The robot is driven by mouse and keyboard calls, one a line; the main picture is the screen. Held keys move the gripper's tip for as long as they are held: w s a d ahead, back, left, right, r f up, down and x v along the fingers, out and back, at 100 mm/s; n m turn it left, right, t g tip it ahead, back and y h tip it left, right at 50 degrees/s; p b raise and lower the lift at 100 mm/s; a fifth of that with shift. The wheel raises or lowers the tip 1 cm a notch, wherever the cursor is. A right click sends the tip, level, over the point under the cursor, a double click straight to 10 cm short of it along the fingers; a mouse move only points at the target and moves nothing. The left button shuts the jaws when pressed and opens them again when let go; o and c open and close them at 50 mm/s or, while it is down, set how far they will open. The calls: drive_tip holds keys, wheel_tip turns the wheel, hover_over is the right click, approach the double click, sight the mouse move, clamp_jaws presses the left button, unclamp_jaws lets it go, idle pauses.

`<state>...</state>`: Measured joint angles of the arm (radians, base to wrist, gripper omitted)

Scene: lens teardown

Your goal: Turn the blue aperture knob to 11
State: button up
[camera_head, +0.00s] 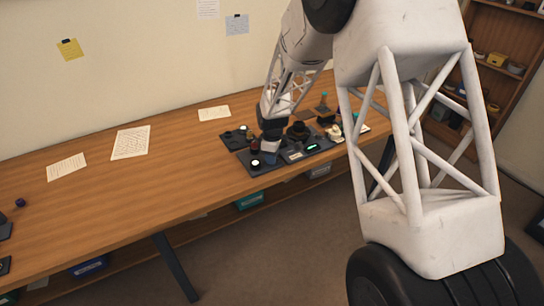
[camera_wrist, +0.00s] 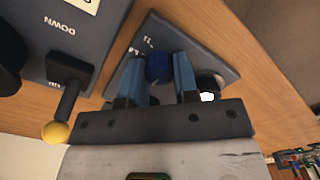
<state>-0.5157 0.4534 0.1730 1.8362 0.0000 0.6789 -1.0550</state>
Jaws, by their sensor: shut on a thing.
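The blue aperture knob (camera_wrist: 159,66) sits on a dark grey panel (camera_wrist: 205,62) in the wrist view. My gripper (camera_wrist: 160,75) has its two blue fingers on either side of the knob and is shut on it. Some markings show on the panel just beyond the knob, but I cannot read them or tell where the knob points. In the head view my gripper (camera_head: 269,142) is low over the dark panels on the bench, and the knob cannot be made out there.
A lever with a yellow ball (camera_wrist: 55,131) stands at the left, near a "DOWN" label. A black-and-white round part (camera_wrist: 209,88) is close to the right finger. Several dark devices crowd the wooden bench (camera_head: 120,200); its left half is mostly clear, with paper sheets (camera_head: 131,142).

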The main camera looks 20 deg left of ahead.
drive_tip(key=shift+m, duration=0.5)
drive_tip(key=m, duration=1)
drive_tip(key=shift+m, duration=0.4)
drive_tip(key=m, duration=1.2)
drive_tip(key=o, duration=0.9)
